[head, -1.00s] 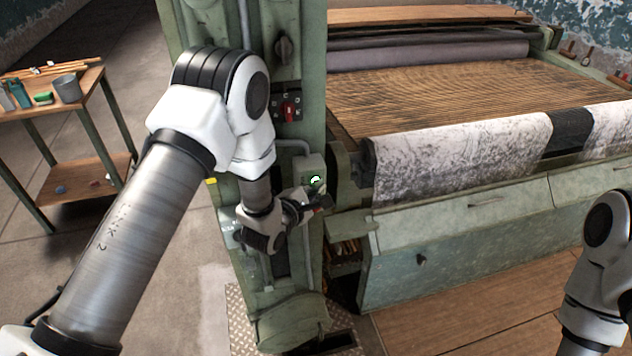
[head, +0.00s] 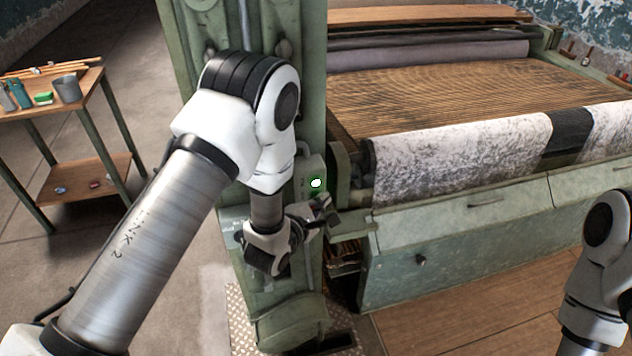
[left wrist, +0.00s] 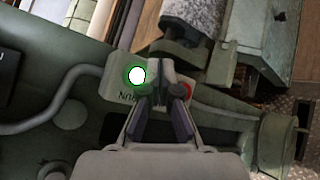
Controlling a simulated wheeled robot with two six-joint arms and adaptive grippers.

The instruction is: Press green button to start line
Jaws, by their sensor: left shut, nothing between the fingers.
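The green button (head: 316,183) glows white with a green rim on a small grey-green box on the machine's column. It also shows lit in the left wrist view (left wrist: 137,76), with lettering beside it. My left gripper (head: 326,206) is shut and empty. In the head view its tips are just below and right of the button. In the left wrist view the fingertips (left wrist: 163,90) lie to the right of the button, between it and a red part (left wrist: 188,90). I cannot tell whether the fingertips touch the box. My right gripper is out of view.
The green column (head: 305,45) stands behind my left arm. The machine's wooden slatted bed (head: 430,95) and a speckled cloth (head: 460,155) are to its right. A small side table (head: 95,95) with a grey cup (head: 67,89) stands at left.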

